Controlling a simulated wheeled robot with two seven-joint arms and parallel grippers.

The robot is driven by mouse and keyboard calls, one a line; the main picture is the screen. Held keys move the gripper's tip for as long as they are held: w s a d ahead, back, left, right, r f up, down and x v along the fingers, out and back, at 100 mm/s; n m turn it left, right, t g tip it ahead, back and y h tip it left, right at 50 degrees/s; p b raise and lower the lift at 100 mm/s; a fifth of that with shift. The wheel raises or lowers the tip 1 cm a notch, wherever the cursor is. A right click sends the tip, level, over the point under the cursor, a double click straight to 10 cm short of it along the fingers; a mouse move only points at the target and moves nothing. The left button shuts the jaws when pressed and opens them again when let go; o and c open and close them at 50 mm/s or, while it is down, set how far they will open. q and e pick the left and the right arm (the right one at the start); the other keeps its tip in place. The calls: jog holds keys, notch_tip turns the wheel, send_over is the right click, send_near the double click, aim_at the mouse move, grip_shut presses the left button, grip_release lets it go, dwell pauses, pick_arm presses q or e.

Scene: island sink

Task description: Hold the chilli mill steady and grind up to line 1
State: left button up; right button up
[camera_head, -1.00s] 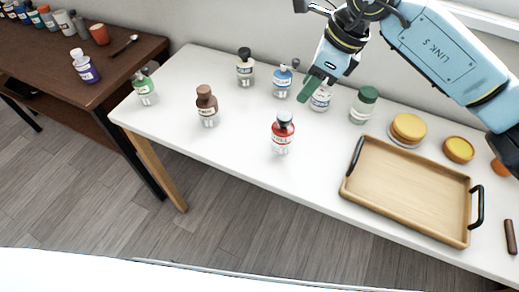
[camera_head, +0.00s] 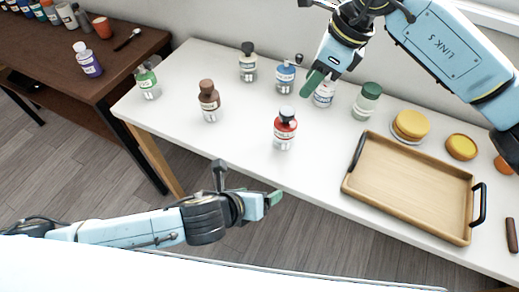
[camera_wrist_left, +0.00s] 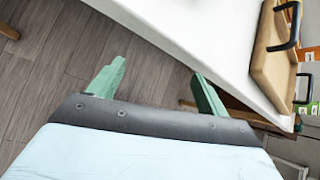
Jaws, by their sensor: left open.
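A wooden tray (camera_head: 410,190) lies to the right. Tabletop around the red mill is clear.

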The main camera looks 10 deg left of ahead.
pick_arm(q)
notch_tip(320, 180, up, 7)
jog(key=w+m+t, duration=0.2)
jog(key=m, duration=0.1)
jog(key=m+t, duration=0.2)
jog(key=t, duration=0.1)
send_near(285, 128)
jog(key=a+f, duration=0.1)
jog(key=x, duration=1.2)
jog(key=shift+w+d+f, duration=0.2)
jog(key=shift+d+f, duration=0.05)
jog(key=shift+f, duration=0.15)
jog(key=c, duration=1.1)
